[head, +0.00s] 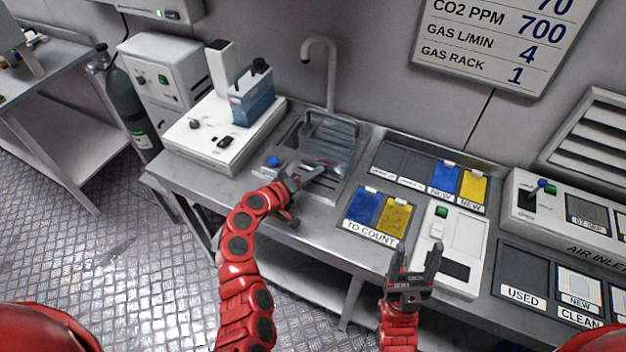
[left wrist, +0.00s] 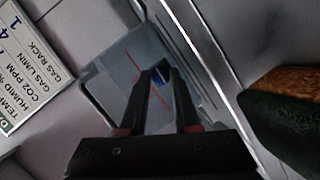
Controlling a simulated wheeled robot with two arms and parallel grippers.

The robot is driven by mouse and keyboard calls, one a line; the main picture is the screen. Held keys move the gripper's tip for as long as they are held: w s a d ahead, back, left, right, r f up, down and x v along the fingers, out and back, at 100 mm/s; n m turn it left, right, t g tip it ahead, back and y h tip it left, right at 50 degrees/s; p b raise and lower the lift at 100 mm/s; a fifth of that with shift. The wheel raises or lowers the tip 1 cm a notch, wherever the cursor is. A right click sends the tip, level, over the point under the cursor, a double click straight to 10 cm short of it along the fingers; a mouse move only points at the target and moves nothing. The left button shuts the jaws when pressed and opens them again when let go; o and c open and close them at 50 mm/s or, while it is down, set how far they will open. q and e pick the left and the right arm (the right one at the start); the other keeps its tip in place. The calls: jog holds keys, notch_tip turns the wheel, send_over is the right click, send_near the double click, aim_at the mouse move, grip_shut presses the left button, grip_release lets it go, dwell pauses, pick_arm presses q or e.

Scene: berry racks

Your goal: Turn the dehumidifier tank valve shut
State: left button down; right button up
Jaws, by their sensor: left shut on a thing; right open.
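The clear tank (head: 330,135) stands on the counter below the tall bent tap, and a red line runs along it. In the left wrist view the tank (left wrist: 110,75) shows grey and translucent behind my fingers. My left gripper (head: 314,173) is at the tank's front lower side, shut on a small blue part (left wrist: 159,74), which looks like the tank valve. The fingers hide most of it, and I cannot tell its angle. My right gripper (head: 417,252) is open and empty over the counter's front, by a white device.
A blue knob (head: 273,160) is left of the tank. A white machine with a blue block (head: 252,96) stands farther left. Blue and yellow cards (head: 378,213) lie right of the tank. A white panel (head: 455,240) lies beyond my right gripper. The tap (head: 331,70) rises behind the tank.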

pick_arm(q)
jog(key=shift+f+n+b, duration=0.1)
jog(key=shift+n+b, duration=0.2)
dwell(0.4)
jog(key=c, duration=0.6)
grip_release()
